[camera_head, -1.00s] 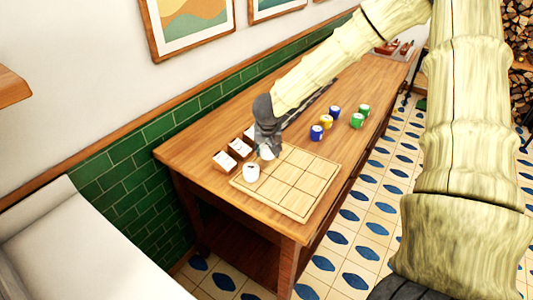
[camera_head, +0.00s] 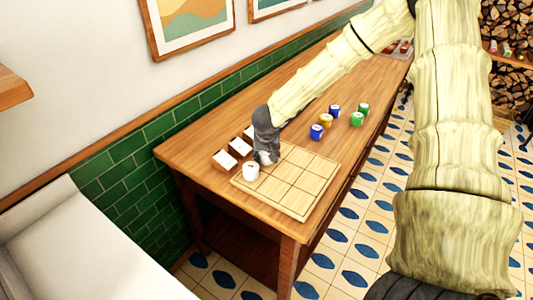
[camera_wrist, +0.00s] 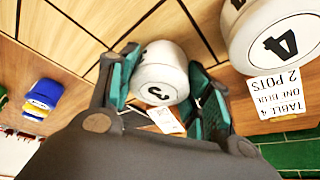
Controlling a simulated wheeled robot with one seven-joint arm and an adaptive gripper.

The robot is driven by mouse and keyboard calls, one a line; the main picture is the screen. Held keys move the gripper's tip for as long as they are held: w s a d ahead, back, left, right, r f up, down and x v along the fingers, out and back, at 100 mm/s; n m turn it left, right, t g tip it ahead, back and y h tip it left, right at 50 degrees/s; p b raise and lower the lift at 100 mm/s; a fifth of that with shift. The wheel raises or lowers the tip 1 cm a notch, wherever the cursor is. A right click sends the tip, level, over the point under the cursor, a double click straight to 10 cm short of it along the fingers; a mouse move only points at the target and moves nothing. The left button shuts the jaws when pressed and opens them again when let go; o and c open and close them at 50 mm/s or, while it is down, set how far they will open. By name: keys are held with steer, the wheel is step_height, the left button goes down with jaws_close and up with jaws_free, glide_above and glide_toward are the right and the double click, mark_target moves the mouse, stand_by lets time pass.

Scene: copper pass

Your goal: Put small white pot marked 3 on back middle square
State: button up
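The small white pot marked 3 (camera_wrist: 160,72) sits between the two teal-padded fingers of my gripper (camera_wrist: 166,90), which look shut on it. In the head view my gripper (camera_head: 266,154) points down at the back edge of the light wooden board (camera_head: 300,207), over its back middle square. The pot shows there only as a white patch (camera_head: 265,158) low between the fingers. Whether its base touches the board is hard to tell. Another white pot, marked 4 (camera_wrist: 285,40), stands beside it on the back left square (camera_head: 251,171).
Wooden blocks with white cards (camera_head: 224,160) stand close behind the board. Blue (camera_head: 316,132), yellow and green (camera_head: 357,119) pots stand farther right on the table. The board's middle and front squares are clear.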

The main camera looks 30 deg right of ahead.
steer(key=o, duration=0.3)
steer(key=shift+r, duration=0.15)
steer(key=v, duration=1.2)
steer(key=shift+b, duration=0.3)
steer(key=shift+s, duration=0.15)
